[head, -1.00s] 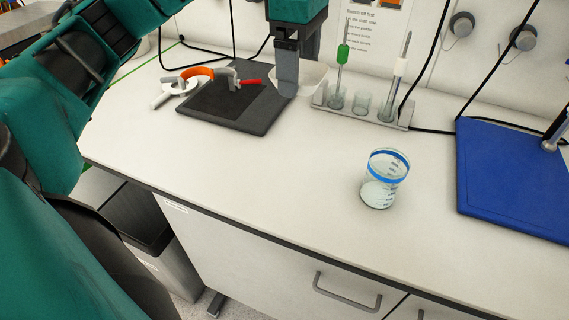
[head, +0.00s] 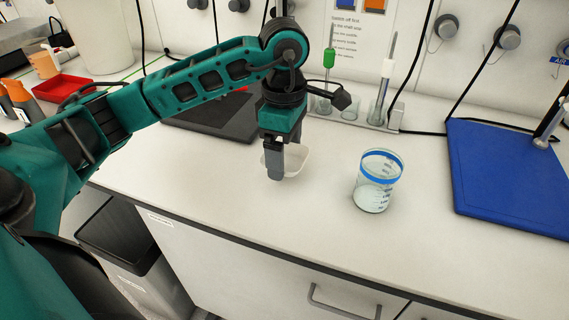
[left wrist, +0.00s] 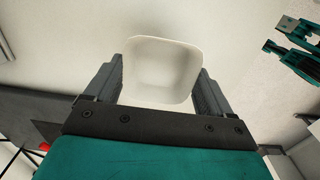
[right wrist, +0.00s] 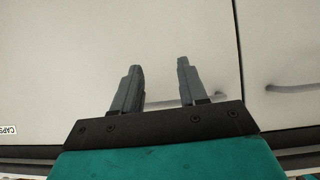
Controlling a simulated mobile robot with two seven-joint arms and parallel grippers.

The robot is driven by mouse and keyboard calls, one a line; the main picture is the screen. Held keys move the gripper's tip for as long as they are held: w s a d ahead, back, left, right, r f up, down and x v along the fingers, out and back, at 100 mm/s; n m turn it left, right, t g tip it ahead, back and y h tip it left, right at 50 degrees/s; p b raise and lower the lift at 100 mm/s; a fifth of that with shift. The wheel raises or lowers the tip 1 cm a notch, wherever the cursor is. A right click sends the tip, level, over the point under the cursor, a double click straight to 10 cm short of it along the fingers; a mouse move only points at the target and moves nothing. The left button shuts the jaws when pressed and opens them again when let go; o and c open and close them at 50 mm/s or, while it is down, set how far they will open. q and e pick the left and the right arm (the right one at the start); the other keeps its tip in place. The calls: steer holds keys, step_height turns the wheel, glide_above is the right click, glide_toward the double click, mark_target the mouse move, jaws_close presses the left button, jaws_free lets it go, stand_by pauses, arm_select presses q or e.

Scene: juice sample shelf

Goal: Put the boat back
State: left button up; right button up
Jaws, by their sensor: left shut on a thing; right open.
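The boat is a small white square dish with rounded corners. It shows in the head view (head: 294,160) near the middle of the bench and fills the space between the fingers in the left wrist view (left wrist: 162,72). My left gripper (head: 275,172) is shut on it, with a finger on either side, and partly hides it in the head view. I cannot tell whether the boat touches the bench or hangs just above it. My right gripper (right wrist: 159,68) is open and empty in front of the pale cabinet fronts.
A beaker with a blue band (head: 374,194) stands right of the boat. A rack (head: 340,118) holding green- and white-handled tools is behind. A dark pad (head: 225,125) lies left, partly behind my arm; a blue board (head: 500,180) lies right. The bench's front strip is clear.

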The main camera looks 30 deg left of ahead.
arm_select(q)
step_height(320, 180, down, 4)
steer(key=shift+r, duration=0.25)
steer(key=shift+f+b, duration=0.2)
steer(key=shift+b, duration=0.1)
steer(key=o, duration=0.9)
steer(key=shift+r, duration=0.1)
